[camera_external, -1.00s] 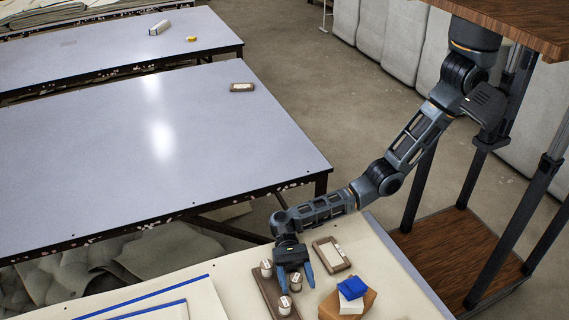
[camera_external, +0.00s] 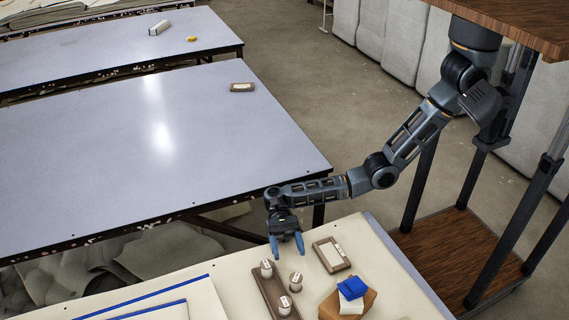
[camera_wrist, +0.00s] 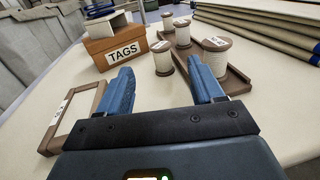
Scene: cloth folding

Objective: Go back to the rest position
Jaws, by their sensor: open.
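My gripper (camera_external: 287,246) hangs above the far edge of the cream-topped table (camera_external: 395,285), with its blue fingers apart and nothing between them. In the wrist view my gripper (camera_wrist: 162,85) also shows open and empty. Several labelled spools stand in front of it. One spool (camera_external: 266,268) and another spool (camera_external: 284,306) are on a brown tray (camera_external: 270,287); a third spool (camera_external: 296,281) stands beside the tray.
A brown frame (camera_external: 331,255) lies right of the gripper. Blue-edged folded sheets (camera_external: 150,300) lie at left. A large grey table (camera_external: 100,170) lies beyond, mostly bare.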

